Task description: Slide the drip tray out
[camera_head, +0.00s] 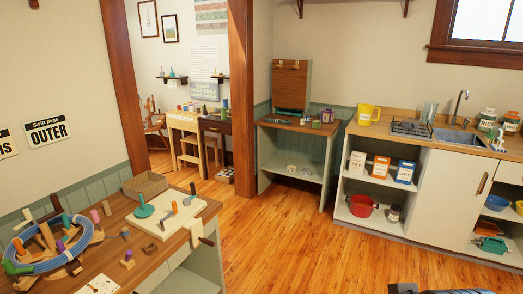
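I cannot make out a drip tray for certain. A dark wire rack (411,129) stands on the counter just left of the sink (457,138); whether a tray lies under it is too small to tell. An upright wooden board in a grey-green frame (291,85) stands on the small bench in the middle; a narrow ledge shows at its foot. Dark and bluish parts, apparently of my gripper (440,290), show at the bottom edge, right of centre, far from both. They are mostly cut off, so the fingers' state is hidden.
The wooden floor (290,235) is clear in the middle. A workbench (160,262) with pegs and a blue ring stands at left. The kitchen counter (385,131) has open shelves and a white door (440,195). A yellow jug (367,115) stands left of the rack.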

